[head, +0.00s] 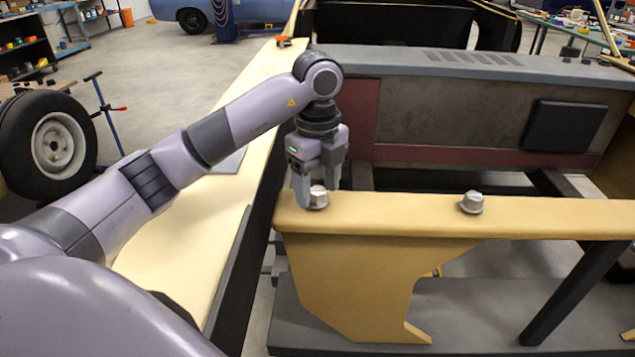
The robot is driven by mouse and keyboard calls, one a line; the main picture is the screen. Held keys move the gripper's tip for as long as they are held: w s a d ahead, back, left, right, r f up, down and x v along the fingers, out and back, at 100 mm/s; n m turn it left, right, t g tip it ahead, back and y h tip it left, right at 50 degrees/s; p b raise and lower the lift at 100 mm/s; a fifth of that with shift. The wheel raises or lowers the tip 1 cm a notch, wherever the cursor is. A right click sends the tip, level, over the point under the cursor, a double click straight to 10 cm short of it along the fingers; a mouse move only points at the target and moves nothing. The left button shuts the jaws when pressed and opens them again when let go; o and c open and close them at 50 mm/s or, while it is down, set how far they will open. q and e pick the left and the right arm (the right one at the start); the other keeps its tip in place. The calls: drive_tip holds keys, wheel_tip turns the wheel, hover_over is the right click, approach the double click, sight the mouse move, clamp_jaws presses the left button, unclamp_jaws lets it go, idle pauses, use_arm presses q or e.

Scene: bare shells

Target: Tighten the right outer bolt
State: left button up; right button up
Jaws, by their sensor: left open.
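Two silver hex bolts stand upright on the yellow cross beam (560,216). The left bolt (318,197) sits near the beam's left end, and the right bolt (471,203) is farther along it. I cannot tell which one is the right outer bolt. My left gripper (317,193) points down at the left bolt. Its jaws are open, with one finger at the bolt's left and the other behind it to the right. I cannot tell whether the fingers touch the bolt. Nothing is around the right bolt. My right gripper is out of view.
A yellow side panel (180,240) of the vehicle shell runs along the left under my arm. A grey dashboard (450,67) spans the back. A wheel (48,143) is at the far left. Space above the beam to the right is clear.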

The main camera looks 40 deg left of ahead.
use_arm(q)
drive_tip(key=c, duration=1.1)
drive_tip(key=shift+o, duration=0.2)
